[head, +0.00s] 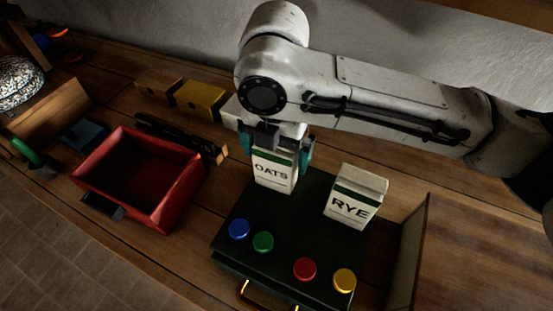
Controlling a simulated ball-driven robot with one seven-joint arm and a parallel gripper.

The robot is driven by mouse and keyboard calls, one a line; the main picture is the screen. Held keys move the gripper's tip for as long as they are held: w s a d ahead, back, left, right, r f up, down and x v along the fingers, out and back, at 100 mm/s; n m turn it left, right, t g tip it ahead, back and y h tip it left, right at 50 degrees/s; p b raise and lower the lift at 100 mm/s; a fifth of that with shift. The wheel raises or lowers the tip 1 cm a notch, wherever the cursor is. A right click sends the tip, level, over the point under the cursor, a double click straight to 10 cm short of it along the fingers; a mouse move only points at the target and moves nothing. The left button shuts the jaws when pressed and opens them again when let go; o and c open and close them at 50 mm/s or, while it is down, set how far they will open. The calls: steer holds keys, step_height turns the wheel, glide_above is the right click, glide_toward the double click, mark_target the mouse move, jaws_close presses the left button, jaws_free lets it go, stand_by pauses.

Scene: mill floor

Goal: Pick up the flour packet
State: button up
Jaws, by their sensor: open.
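A white packet with a green band, marked OATS (273,178), stands upright on a dark green box (283,240). A similar packet marked RYE (351,208) stands to its right, slightly tilted in the picture. I see no packet marked flour. My gripper (277,150) points down over the OATS packet. Its teal fingers are open, one on each side of the packet's upper part. I cannot tell whether they touch it. The gripper hides the top of the OATS packet.
An empty-looking red bin (183,207) stands to the left. Yellow boxes (200,97) are behind it. An upright panel (408,252) borders the box's right side.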

steer(key=shift+f, duration=1.3)
steer(key=shift+c, duration=0.4)
steer(key=c, duration=1)
steer(key=shift+r, duration=0.2)
